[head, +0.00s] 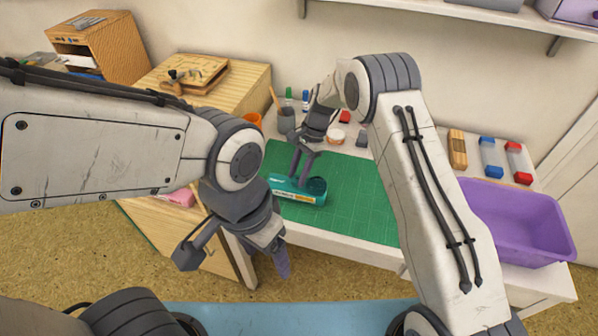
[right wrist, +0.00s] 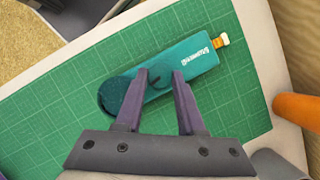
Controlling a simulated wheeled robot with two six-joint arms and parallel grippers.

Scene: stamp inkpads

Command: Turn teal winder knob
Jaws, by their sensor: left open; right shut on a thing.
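The teal winder (head: 290,190) lies on the green cutting mat (head: 345,200) near its front left edge. In the right wrist view its teal body (right wrist: 202,54) has white lettering and a yellow and white tip at one end. My right gripper (head: 301,183) reaches down onto it. In the right wrist view the right gripper's fingertips (right wrist: 159,77) are closed around the small teal knob (right wrist: 160,73) on top, beside the dark round part (right wrist: 122,97). My left gripper (head: 232,258) hangs open and empty in front of the table, at the lower left.
A purple bin (head: 520,225) stands at the right of the table. Red (head: 518,160) and blue (head: 491,157) blocks lie behind it. The mat's right part is clear.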

